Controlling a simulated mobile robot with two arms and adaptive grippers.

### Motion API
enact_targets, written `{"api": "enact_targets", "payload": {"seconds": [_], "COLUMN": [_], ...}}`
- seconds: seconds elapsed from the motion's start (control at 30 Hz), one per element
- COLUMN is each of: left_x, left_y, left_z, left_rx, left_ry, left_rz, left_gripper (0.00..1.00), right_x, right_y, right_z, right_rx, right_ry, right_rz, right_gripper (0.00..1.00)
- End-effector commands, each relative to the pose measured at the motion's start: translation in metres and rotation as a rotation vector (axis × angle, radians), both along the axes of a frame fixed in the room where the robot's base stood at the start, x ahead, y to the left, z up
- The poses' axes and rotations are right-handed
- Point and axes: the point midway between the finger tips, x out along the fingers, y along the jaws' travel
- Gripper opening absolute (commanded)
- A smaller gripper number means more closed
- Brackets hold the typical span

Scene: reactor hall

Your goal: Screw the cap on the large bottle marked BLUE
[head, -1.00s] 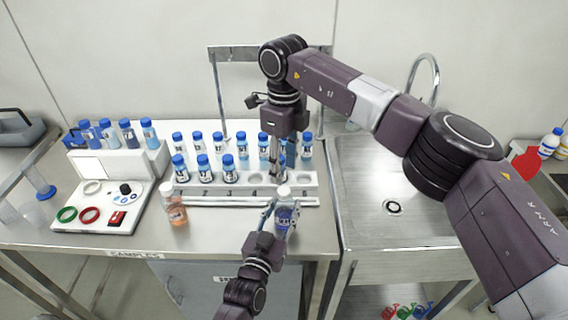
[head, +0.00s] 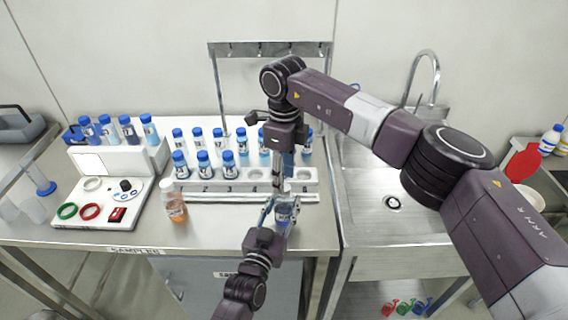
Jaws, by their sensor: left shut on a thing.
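A bottle with dark blue liquid (head: 286,213) stands upright near the bench's front edge; its label is too small to read. My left gripper (head: 281,213), coming in from below, is shut around its body. My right gripper (head: 284,184) points straight down directly over the bottle's neck, its fingertips at the top. Whether its fingers are closed on a cap is too small to tell. The bottle's top is partly hidden by the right gripper. A bottle with orange liquid (head: 175,208) and a white top stands apart to the left.
A white rack (head: 220,186) with several blue-capped vials stands behind the bottle. A white analyser (head: 110,165) with coloured rings and more vials is at the left. A metal frame (head: 213,50) rises behind. The sink (head: 400,220) lies to the right.

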Motion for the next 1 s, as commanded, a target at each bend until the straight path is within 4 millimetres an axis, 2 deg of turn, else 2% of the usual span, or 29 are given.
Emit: {"api": "enact_targets", "payload": {"seconds": [0.2, 0.53, 0.9, 1.0], "left_x": [0.000, 0.000, 0.000, 0.000], "left_y": [0.000, 0.000, 0.000, 0.000], "left_z": [0.000, 0.000, 0.000, 0.000], "left_rx": [0.000, 0.000, 0.000, 0.000], "left_ry": [0.000, 0.000, 0.000, 0.000], "left_rz": [0.000, 0.000, 0.000, 0.000], "left_gripper": [0.00, 0.00, 0.00, 0.00], "right_x": [0.000, 0.000, 0.000, 0.000], "right_y": [0.000, 0.000, 0.000, 0.000], "right_z": [-0.021, -0.023, -0.023, -0.023], "right_rx": [0.000, 0.000, 0.000, 0.000], "right_ry": [0.000, -0.001, -0.001, -0.001], "right_rz": [-0.001, -0.001, -0.001, -0.008], "right_gripper": [0.39, 0.39, 0.00, 0.00]}}
